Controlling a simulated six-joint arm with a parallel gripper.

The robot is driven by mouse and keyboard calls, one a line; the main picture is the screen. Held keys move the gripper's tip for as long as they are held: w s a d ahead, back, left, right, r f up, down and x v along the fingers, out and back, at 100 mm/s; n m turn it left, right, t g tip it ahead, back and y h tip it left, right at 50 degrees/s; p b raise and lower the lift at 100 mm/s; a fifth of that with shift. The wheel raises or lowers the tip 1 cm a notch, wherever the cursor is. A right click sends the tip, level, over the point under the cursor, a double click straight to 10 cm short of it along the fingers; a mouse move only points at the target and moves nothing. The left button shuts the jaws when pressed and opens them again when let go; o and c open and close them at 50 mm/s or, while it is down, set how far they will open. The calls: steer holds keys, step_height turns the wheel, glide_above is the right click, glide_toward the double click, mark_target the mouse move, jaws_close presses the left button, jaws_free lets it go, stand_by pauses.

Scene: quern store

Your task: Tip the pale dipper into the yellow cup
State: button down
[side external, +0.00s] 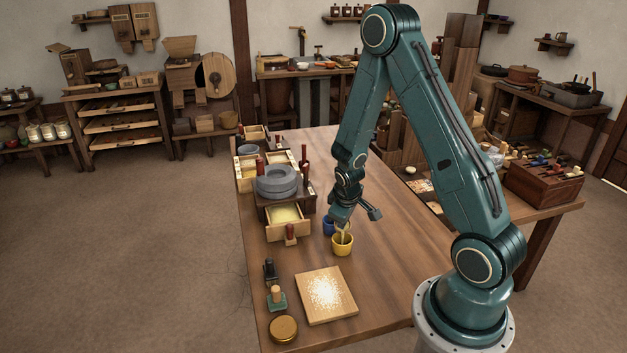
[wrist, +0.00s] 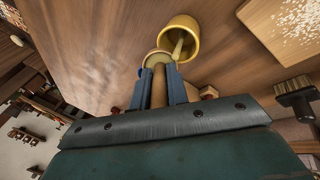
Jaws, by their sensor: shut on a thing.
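My gripper (side external: 341,216) is low over the table in the side view, right above the yellow cup (side external: 342,245). In the wrist view its two blue fingers (wrist: 160,78) are shut on the tan handle of the pale dipper (wrist: 158,92). The dipper's bowl (wrist: 153,58) is just past the fingertips, tilted at the rim of the yellow cup (wrist: 181,24). A pale yellow streak runs from the bowl into the cup's mouth. It also shows in the side view above the cup. I cannot tell whether bowl and rim touch.
A blue cup (side external: 328,227) stands close behind the yellow cup. A grey quern (side external: 278,181) with an open drawer (side external: 287,229) is to the left. A floury board (side external: 326,294), a brush (side external: 276,298) and a brass lid (side external: 284,328) lie in front. The table's right side is clear.

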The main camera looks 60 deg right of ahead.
steer(key=shift+s+a+f+t+h, duration=0.2)
steer(key=shift+a+f+t+h, duration=0.25)
steer(key=shift+h, duration=0.45)
steer(key=shift+s+a+f+t+h, duration=0.2)
steer(key=shift+t+h, duration=0.25)
steer(key=shift+h, duration=0.35)
steer(key=shift+s+a+f+t+h, duration=0.1)
steer(key=shift+a+f+t+h, duration=0.25)
steer(key=shift+h, duration=0.45)
steer(key=shift+t+h, duration=0.25)
steer(key=shift+h, duration=0.15)
steer(key=shift+d+r+y, duration=0.1)
steer(key=shift+r+y, duration=0.05)
steer(key=shift+y, duration=0.15)
stand_by(0.5)
